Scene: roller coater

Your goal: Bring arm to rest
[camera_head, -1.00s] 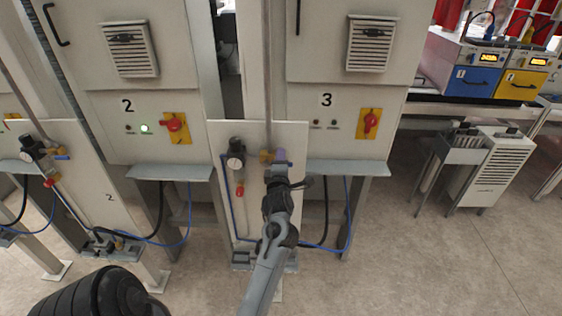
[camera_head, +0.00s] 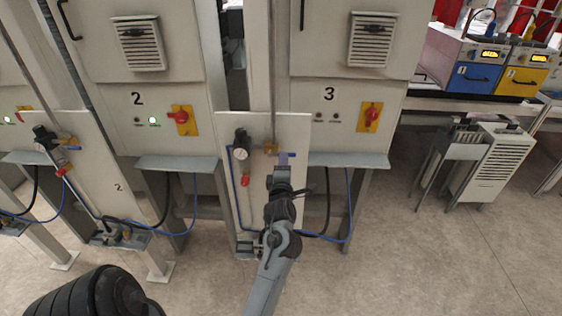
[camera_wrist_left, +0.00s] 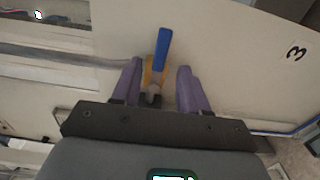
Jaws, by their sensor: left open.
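My left gripper (camera_head: 287,160) is in front of the pale panel (camera_head: 296,130) below cabinet 3, close to a brass valve (camera_head: 270,147). The left wrist view shows its two purple fingers (camera_wrist_left: 158,88) spread apart. The brass valve (camera_wrist_left: 152,78) with its blue handle (camera_wrist_left: 162,48) appears between and beyond them. No contact shows, and the fingers hold nothing. The left arm comes up from the bottom of the head view. My right gripper is not in view.
Cabinet 3's red switch (camera_head: 371,115) is to the right. A small grey cabinet (camera_head: 500,165) stands farther right. Bare floor (camera_head: 400,260) is open at front right.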

